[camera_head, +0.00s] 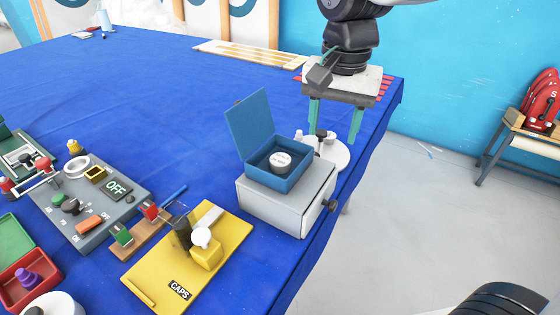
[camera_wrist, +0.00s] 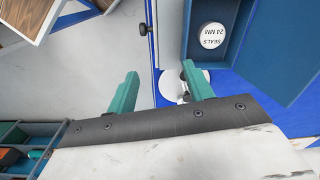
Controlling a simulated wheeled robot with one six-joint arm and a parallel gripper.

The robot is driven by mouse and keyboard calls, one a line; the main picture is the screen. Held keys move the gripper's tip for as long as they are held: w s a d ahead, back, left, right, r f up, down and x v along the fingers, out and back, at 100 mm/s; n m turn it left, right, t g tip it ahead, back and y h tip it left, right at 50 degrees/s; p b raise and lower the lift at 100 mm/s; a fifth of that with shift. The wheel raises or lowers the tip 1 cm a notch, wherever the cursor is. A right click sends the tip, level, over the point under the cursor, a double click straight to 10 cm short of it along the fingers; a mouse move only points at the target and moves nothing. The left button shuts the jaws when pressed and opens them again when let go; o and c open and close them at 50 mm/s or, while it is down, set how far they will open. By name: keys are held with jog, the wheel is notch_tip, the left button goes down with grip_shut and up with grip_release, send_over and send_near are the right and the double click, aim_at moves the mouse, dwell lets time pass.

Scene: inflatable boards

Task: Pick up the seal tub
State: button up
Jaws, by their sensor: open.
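The seal tub (camera_head: 280,161) is a small round tub with a white labelled top, inside an open blue box (camera_head: 262,181). In the wrist view the tub (camera_wrist: 212,36) shows its "SEALS 24 MM" label, inside the blue box at the upper right. The box's lid (camera_head: 249,122) stands raised at the left. My gripper (camera_head: 334,132) is open, its teal fingers pointing down, apart from the tub, behind and to the right of the box. In the wrist view its fingers (camera_wrist: 159,72) have nothing held between them.
The blue box sits on a white drawer unit (camera_head: 272,208) with a dark knob, near the table's right edge. A white round base (camera_head: 338,155) stands close behind. A yellow CAPS board (camera_head: 222,240) and grey switch panel (camera_head: 92,225) lie left. The blue tabletop (camera_head: 150,100) is clear farther back.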

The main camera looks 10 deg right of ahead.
jog(key=m, duration=0.2)
send_over(280, 159)
notch_tip(280, 159, down, 2)
jog(key=shift+d+f, duration=0.1)
jog(key=shift+f, duration=0.45)
notch_tip(280, 159, down, 7)
jog(key=shift+r, duration=0.15)
jog(key=c, duration=0.7)
